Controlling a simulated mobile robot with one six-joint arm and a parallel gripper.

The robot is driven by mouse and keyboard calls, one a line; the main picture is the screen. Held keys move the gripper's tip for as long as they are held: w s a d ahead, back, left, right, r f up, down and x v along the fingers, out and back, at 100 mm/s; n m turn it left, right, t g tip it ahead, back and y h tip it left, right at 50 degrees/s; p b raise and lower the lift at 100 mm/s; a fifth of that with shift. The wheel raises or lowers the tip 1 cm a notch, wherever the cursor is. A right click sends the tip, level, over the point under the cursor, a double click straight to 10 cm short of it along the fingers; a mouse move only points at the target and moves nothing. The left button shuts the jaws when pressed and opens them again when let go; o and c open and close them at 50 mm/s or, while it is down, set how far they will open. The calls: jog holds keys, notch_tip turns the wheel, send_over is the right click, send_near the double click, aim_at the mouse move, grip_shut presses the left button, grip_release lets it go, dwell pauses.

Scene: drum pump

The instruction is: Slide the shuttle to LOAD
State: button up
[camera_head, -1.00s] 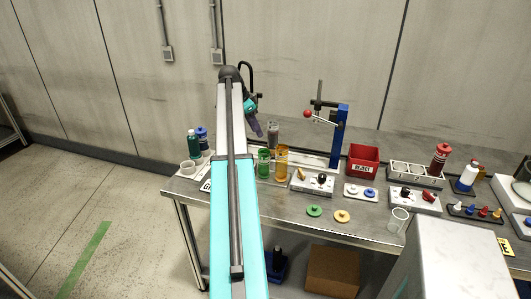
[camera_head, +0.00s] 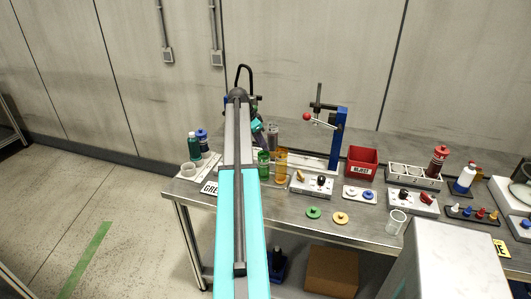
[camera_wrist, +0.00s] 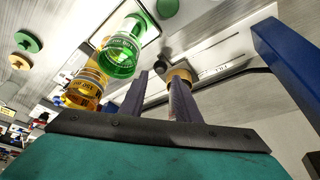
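My gripper (camera_wrist: 160,82) shows in the wrist view with its two dark fingers apart and a gap between them. A dark round knob (camera_wrist: 160,68) and a tan round piece (camera_wrist: 181,73) lie just beyond the fingertips; the right finger partly covers the tan piece. I cannot tell whether they touch. They are at a pale plate with small lettering (camera_wrist: 215,60), too small to read surely. In the head view a long white base (camera_head: 315,161) runs to the blue post. Which part is the shuttle is not clear, and my arm hides its left end.
A green cylinder (camera_wrist: 121,55) and an amber cylinder (camera_wrist: 84,90) stand close beside the fingers. The blue post (camera_head: 337,138) carries a red-knobbed lever (camera_head: 307,117).

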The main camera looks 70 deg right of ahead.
aim_at(271, 153)
jog(key=shift+p+x, duration=0.75)
jog(key=shift+x, duration=2.3)
grip_shut()
